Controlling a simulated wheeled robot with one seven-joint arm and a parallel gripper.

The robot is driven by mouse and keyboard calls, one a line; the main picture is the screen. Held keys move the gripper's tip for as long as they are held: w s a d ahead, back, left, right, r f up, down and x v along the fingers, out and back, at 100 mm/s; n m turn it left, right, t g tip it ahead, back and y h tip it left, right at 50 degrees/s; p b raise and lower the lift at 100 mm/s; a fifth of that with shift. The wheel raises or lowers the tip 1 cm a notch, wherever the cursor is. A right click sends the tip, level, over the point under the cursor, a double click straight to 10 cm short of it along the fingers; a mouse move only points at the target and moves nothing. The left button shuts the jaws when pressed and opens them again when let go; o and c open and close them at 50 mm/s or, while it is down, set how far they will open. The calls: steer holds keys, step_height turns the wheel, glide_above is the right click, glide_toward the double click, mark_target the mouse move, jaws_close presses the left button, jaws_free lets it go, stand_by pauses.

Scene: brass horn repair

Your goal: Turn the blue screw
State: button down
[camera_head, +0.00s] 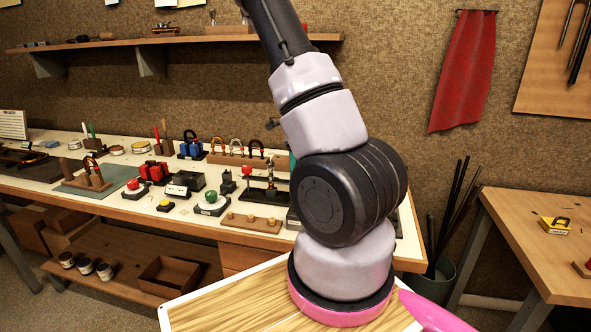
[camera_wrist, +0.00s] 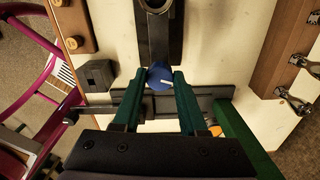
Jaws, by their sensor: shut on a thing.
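The blue screw (camera_wrist: 158,80) shows in the wrist view as a round blue head with a small white mark. It sits at the end of a dark stand (camera_wrist: 157,40). My gripper (camera_wrist: 161,77) has its two green fingers on either side of the screw's head, shut on it. The fingers hide part of the head's sides, and how far it is turned cannot be told. In the head view my arm covers this part of the bench, and the gripper and the screw are not seen there.
In the wrist view a dark bar (camera_wrist: 215,92) lies across below the stand, with a small dark block (camera_wrist: 97,75) to the left and a wooden rack (camera_wrist: 291,45) to the right. In the head view the bench (camera_head: 235,235) is crowded; another wooden table (camera_head: 545,262) stands at right.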

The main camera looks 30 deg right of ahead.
steer(key=shift+w+m, duration=0.1)
steer(key=shift+m, duration=1.8)
steer(key=shift+c, duration=2.2)
jaws_free()
steer(key=shift+r, duration=0.1)
step_height(320, 180, up, 11)
